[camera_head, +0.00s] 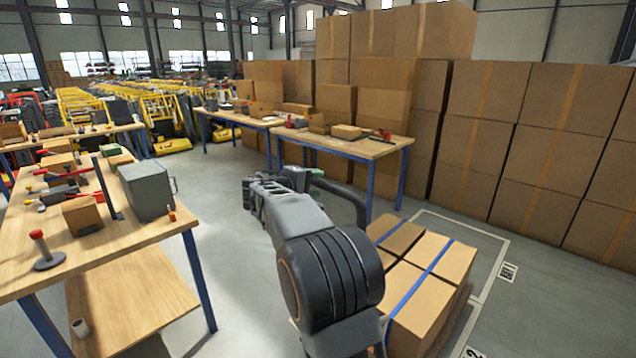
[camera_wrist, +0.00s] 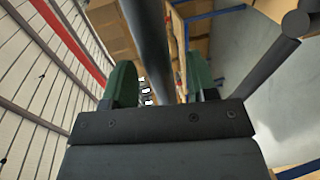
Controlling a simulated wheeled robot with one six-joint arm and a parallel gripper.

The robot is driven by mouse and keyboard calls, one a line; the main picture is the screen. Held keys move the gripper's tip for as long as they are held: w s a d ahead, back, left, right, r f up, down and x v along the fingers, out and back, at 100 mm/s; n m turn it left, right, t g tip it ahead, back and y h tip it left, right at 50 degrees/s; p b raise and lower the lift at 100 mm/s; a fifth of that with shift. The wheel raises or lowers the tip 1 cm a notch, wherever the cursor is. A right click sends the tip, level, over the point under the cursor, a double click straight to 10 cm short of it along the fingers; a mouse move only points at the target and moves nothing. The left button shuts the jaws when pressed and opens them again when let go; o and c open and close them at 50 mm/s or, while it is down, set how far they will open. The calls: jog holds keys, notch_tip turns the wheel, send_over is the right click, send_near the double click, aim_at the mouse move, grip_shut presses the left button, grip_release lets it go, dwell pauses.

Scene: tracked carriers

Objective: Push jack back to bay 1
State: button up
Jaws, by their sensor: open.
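My gripper (camera_wrist: 160,84) shows its two green-tipped fingers apart in the wrist view. A dark round bar (camera_wrist: 148,40) runs between them, and I cannot tell whether either finger touches it. In the head view my gripper end is mostly hidden behind my arm. A dark curved tube (camera_head: 340,189), perhaps the jack's handle, shows just beyond it. A load of brown boxes with blue straps (camera_head: 428,270) stands low on the floor to the right of my arm. The jack's body is not clearly visible. A white-outlined floor bay (camera_head: 482,239) lies around the load's far side.
A wooden workbench (camera_head: 115,240) with tools and a grey box stands close on the left. Another bench (camera_head: 370,149) stands beyond my arm. Tall carton stacks (camera_head: 530,150) line the right. Grey floor is open at the right front. A floor marking (camera_head: 472,352) reads 2.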

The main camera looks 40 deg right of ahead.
jog(key=shift+x, duration=0.9)
jog(key=shift+c, duration=0.3)
grip_shut()
